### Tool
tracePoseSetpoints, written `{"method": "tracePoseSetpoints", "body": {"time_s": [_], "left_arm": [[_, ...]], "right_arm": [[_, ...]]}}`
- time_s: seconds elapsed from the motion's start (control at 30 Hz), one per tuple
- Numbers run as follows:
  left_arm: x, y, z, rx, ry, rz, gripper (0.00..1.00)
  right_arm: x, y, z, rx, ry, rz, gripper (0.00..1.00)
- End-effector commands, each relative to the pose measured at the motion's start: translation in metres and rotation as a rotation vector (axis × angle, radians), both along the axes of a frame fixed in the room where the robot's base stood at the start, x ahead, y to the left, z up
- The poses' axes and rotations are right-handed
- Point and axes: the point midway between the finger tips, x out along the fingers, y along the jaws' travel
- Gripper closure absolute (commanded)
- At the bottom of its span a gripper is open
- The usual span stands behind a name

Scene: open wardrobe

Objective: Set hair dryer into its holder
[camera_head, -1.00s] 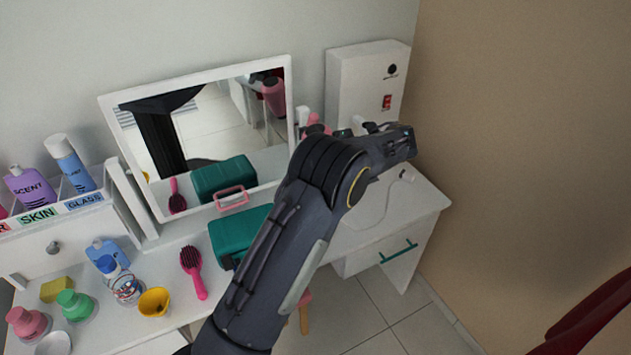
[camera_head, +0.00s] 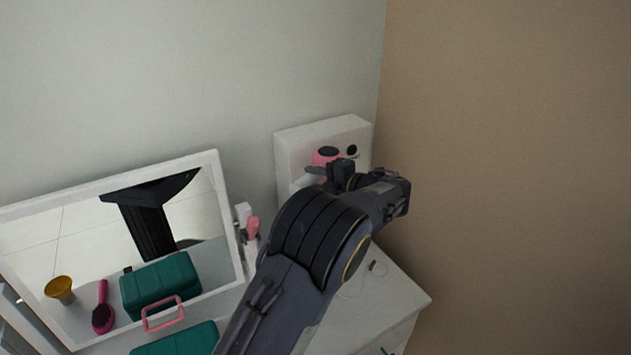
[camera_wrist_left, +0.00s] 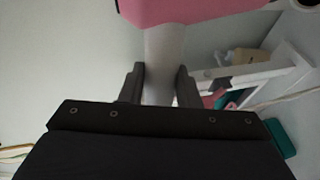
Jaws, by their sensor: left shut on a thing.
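The pink hair dryer (camera_head: 325,156) is up in front of the white wall box, partly hidden by my left arm. My left gripper (camera_head: 338,172) is shut on its pale handle. The left wrist view shows the handle (camera_wrist_left: 164,48) between the two fingers (camera_wrist_left: 160,75), with the pink body (camera_wrist_left: 190,8) beyond the fingertips. My right gripper is not in view.
A framed mirror (camera_head: 228,190) stands left of the box, with a small pink item (camera_head: 252,228) near its right edge. A teal case (camera_head: 180,342) is at the bottom. A white cord (camera_head: 372,268) lies on the white tabletop (camera_head: 400,300). The tan wall (camera_head: 500,180) bounds the right.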

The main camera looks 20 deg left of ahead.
Motion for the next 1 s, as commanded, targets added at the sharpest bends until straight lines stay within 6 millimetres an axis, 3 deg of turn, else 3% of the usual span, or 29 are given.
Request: {"method": "tracePoseSetpoints", "body": {"time_s": [0.63,0.73,1.0], "left_arm": [[0.0,0.0,-0.046,-0.001,-0.005,0.001,1.0],[0.0,0.0,-0.046,0.001,-0.001,0.001,1.0],[0.0,0.0,-0.055,0.0,-0.004,0.001,1.0]], "right_arm": [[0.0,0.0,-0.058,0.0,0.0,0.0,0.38],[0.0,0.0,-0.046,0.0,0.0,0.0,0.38],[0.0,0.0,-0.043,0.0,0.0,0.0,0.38]]}}
